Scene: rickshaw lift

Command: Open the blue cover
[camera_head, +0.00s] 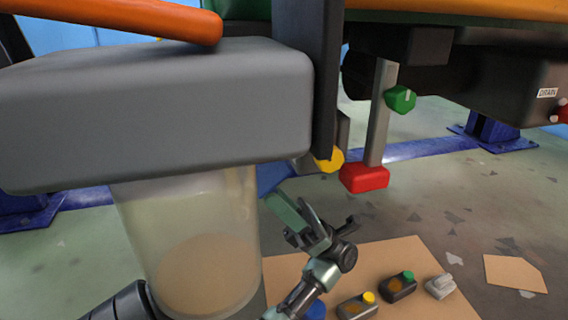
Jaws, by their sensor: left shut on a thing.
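A blue piece (273,178), which looks like the blue cover, shows just right of the clear cylinder and below the grey block; its outline is partly hidden, and it overlaps the line of a blue floor beam. My left gripper (297,214) is at the middle of the view, pointing up and left at this blue piece. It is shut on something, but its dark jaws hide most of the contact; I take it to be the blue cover. My right gripper is not in view.
A yellow cap (329,160), a red cap (364,178) and a green cap (400,98) sit close by to the right. The grey block (160,110) and clear cylinder (190,245) crowd the left.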

